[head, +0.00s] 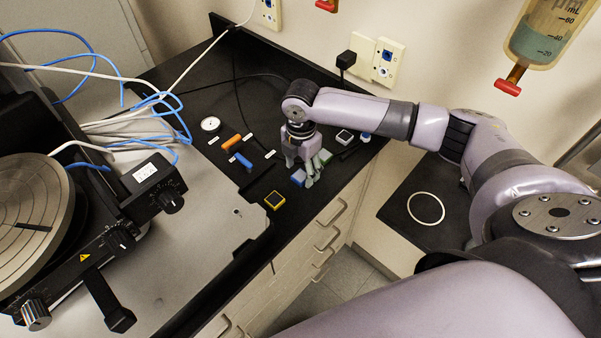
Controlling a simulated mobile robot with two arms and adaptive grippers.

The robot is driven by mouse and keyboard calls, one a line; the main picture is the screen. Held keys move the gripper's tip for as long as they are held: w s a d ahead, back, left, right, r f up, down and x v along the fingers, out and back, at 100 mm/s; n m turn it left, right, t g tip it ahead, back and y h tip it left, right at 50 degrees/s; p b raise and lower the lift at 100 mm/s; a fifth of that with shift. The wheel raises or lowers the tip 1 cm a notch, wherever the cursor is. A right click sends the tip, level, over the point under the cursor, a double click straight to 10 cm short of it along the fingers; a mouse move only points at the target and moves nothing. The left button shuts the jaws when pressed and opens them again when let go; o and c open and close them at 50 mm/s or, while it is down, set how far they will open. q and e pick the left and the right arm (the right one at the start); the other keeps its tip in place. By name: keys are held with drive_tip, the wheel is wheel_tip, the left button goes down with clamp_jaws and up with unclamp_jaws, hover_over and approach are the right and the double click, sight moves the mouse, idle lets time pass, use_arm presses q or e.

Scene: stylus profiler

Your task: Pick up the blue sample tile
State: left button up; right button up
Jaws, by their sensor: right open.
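The blue sample tile (298,178) lies on the black bench top, near its front edge. My right gripper (303,168) reaches in from the right and points down, just above and behind the tile. Its fingers are open, and one finger overlaps the tile's right side in the head view. I cannot tell whether they touch. My left gripper is not in view.
A yellow-edged tile (274,200) lies in front, and a grey-white tile (344,136) at the right. Orange (231,141) and blue (243,161) handled tools lie left. The profiler (95,245) fills the left side, with loose cables (130,100) behind it.

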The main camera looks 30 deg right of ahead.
drive_tip(key=shift+f, duration=0.85)
drive_tip(key=shift+s, duration=0.1)
drive_tip(key=shift+c, duration=0.2)
drive_tip(key=c, duration=1)
